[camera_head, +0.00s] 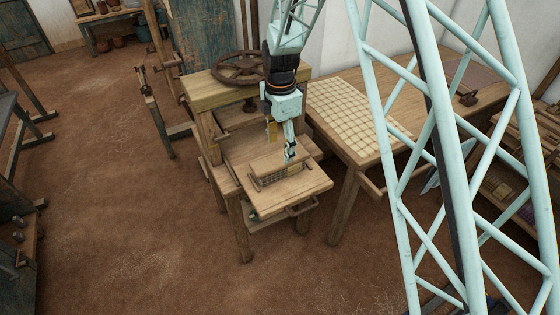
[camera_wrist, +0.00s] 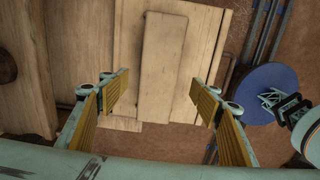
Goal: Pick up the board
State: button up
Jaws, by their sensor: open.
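The board (camera_wrist: 162,65) shows in the wrist view as a long, plain, light wooden plank on a wider wooden surface (camera_wrist: 208,45). In the head view what looks like the same board (camera_head: 268,162) lies near the middle of the wooden stand's shelf (camera_head: 300,188), above a small slatted piece. My gripper (camera_head: 289,156) hangs over the shelf, close to the board's right part. In the wrist view my gripper (camera_wrist: 162,95) is open, with a yellow-padded finger on each side of the board and a gap on both sides. Nothing is between the pads that I can see held.
A wooden handwheel (camera_head: 240,66) tops the stand behind my gripper. A long table (camera_head: 350,150) with a pale grid of squares stands close on the right. Open brown floor (camera_head: 120,220) lies to the left and in front.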

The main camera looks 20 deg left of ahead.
aim_at(280, 159)
jog(key=shift+w+a+f+b, duration=0.1)
jog(key=shift+f+b, duration=0.45)
jog(key=shift+f, duration=2.05)
jog(key=shift+c, duration=0.7)
jog(key=c, duration=0.9)
jog(key=shift+r, duration=0.15)
jog(key=shift+r+p, duration=0.4)
jog(key=shift+r, duration=1.25)
jog(key=s+d, duration=0.2)
jog(key=s, duration=0.3)
jog(key=s+d+r, duration=0.1)
jog(key=s+d, duration=0.1)
jog(key=s, duration=0.2)
jog(key=s+d+p, duration=0.1)
jog(key=s+d, duration=0.1)
jog(key=s, duration=0.3)
jog(key=shift+s+d+r, duration=0.25)
jog(key=shift+s+d, duration=0.05)
